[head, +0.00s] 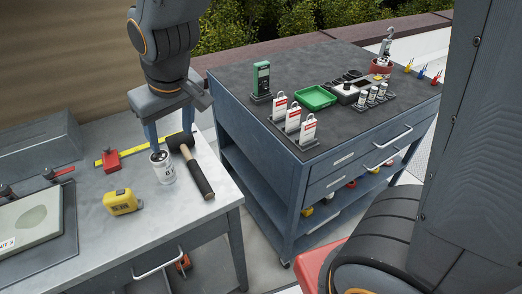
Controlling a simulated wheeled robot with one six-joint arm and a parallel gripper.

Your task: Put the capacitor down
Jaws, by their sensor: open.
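A silver cylindrical capacitor (163,170) with a dark-marked top stands upright on the light grey workbench (110,242), near its right side. My gripper (170,138) is right above it, pointing down, with its two blue fingers apart. The left finger reaches close to the capacitor's top; I cannot tell whether it touches. The right finger comes down behind the mallet's head. Nothing shows held between the fingers.
A black mallet (198,173) lies just right of the capacitor. A yellow tape measure (121,202), a red tool (111,160) and a yellow ruler (134,151) lie to the left. A blue-grey cart (240,110) holds a green tray (315,97), red-white tags and several small cylinders.

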